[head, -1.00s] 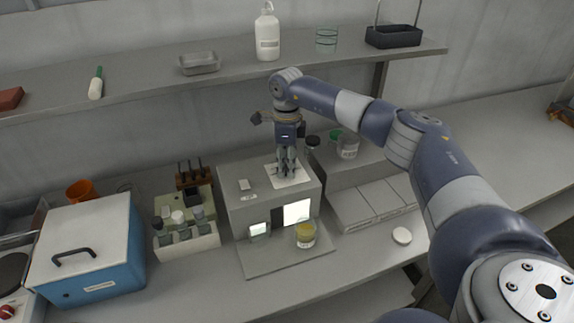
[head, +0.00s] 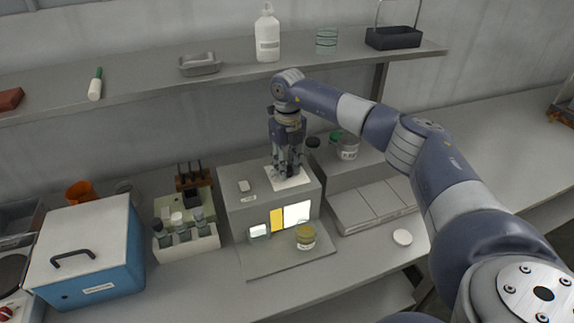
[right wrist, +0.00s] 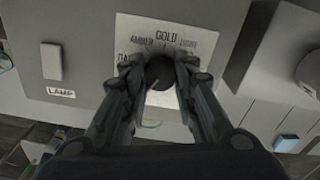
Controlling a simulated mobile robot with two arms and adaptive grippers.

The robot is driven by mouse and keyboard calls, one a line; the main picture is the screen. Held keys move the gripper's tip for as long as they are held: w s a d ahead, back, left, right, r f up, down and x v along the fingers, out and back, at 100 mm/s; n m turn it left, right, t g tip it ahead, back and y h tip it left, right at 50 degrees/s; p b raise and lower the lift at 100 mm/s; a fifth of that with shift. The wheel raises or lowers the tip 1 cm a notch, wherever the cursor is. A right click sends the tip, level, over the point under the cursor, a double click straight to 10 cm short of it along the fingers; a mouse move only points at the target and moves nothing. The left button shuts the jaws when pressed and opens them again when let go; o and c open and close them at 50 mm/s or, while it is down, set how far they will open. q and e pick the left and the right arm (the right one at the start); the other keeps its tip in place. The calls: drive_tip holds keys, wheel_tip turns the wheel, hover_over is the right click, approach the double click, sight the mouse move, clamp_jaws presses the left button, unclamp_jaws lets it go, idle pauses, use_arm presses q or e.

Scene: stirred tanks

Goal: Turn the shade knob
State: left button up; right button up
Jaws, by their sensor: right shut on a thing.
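The shade knob (right wrist: 160,74) is a dark round knob on a white label plate (right wrist: 137,28) on top of a grey box (head: 235,200). The plate reads GOLD at the top and AMBER to its left; other words are partly hidden. My right gripper (head: 288,174) points down at the plate; in the right wrist view its fingers (right wrist: 160,80) are shut on the knob from both sides. The knob is hidden by the fingers in the head view. The box front shows a yellow panel (head: 277,220) beside a bright white one (head: 297,213). My left gripper is not in view.
A small switch marked LAMP (right wrist: 51,60) is on the box top. A blue box (head: 118,255), a bottle rack (head: 187,242) and lidded jars (head: 348,148) flank it. A shelf (head: 225,77) runs behind.

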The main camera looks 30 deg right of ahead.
drive_tip(key=shift+w+r+m, duration=0.15)
drive_tip(key=shift+r+m, duration=0.1)
drive_tip(key=shift+m, duration=0.65)
drive_tip(key=o, duration=1.1)
drive_tip(key=shift+f, duration=0.1)
wheel_tip(320, 180, up, 8)
drive_tip(key=shift+d+f, duration=0.1)
drive_tip(key=shift+f, duration=0.15)
